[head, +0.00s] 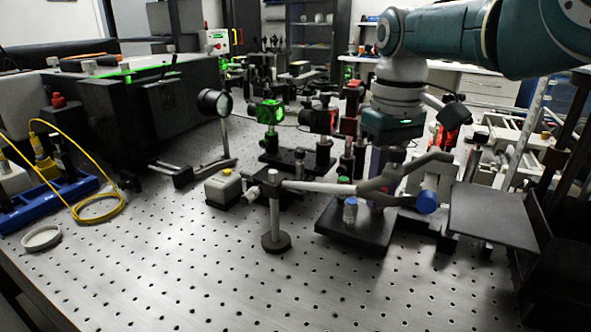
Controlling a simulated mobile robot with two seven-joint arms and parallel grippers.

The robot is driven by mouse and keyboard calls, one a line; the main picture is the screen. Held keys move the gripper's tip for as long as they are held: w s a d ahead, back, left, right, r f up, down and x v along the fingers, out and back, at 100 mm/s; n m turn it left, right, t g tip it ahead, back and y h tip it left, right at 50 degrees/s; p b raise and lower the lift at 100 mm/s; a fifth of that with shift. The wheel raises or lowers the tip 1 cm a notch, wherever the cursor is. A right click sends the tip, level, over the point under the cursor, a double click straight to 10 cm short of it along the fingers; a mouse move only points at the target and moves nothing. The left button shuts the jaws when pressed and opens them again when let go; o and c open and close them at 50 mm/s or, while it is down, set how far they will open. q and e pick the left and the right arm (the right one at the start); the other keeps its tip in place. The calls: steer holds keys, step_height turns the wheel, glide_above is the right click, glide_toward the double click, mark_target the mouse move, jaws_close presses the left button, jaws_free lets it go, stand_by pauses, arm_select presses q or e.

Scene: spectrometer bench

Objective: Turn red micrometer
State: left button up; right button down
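My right arm comes in from the upper right. Its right gripper (391,130) points down over the optics at the right of the bench; its fingertips are hidden among the parts below, so whether it is open or shut does not show. No red micrometer can be made out with certainty. A blue-capped knob (427,201) and a small blue-topped cylinder (350,211) are below the gripper. My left gripper is not in view.
A post on a round base (276,242) stands in front of the optics. A dark flat plate (493,215) is at the right. A yellow cable (98,212) and a white ring (41,238) lie at the left. The front of the perforated bench (200,285) is clear.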

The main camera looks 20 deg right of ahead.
stand_by(0.4)
steer(key=c, duration=0.8)
jaws_free()
steer(key=shift+o, duration=0.2)
step_height(320, 180, up, 9)
steer(key=p, duration=0.5)
steer(key=shift+r, duration=0.5)
